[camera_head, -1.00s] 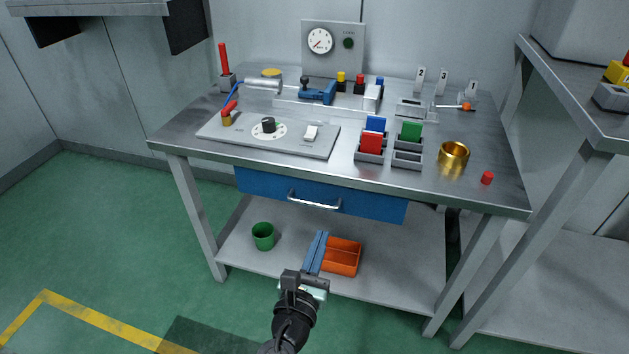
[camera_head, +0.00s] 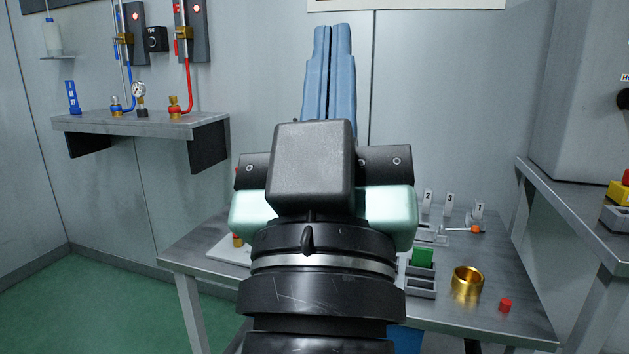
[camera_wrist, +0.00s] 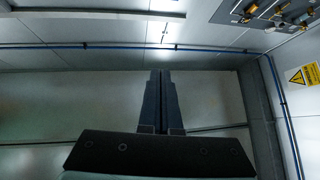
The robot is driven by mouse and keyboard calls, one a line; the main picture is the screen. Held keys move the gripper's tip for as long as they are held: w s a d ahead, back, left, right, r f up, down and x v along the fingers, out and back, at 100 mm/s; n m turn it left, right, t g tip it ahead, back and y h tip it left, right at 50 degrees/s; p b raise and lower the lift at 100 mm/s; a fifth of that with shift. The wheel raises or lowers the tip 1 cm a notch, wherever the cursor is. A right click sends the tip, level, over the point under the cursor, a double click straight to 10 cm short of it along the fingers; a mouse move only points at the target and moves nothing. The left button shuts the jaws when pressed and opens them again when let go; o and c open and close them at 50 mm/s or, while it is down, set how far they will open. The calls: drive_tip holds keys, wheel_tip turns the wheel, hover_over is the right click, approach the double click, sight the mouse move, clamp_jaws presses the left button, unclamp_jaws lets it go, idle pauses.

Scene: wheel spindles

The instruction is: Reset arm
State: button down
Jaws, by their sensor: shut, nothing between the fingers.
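My gripper (camera_head: 330,75) is raised in front of the head camera, above the workbench, and hides much of it. Its two long blue fingers point up and away, side by side and shut, with nothing between them. In the wrist view the fingers (camera_wrist: 162,105) are also together and empty, against the bare wall. The workbench (camera_head: 500,330) stands behind and below my arm.
A brass cup (camera_head: 467,283), a red cap (camera_head: 505,305) and a green block (camera_head: 422,257) show on the bench's right part. A wall shelf (camera_head: 140,122) with valves is at left. Another table (camera_head: 585,215) stands at right. A yellow warning sign (camera_wrist: 304,75) is on the wall.

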drive_tip(key=s+a+r+t+y+p, duration=0.1)
drive_tip(key=s+r+y+p, duration=0.1)
drive_tip(key=r+p, duration=2.9)
wheel_tip(320, 180, up, 3)
drive_tip(key=shift+s+r+m+p, duration=0.15)
drive_tip(key=shift+s+m+p, duration=0.25)
drive_tip(key=shift+s, duration=0.3)
drive_tip(key=shift+a, duration=0.1)
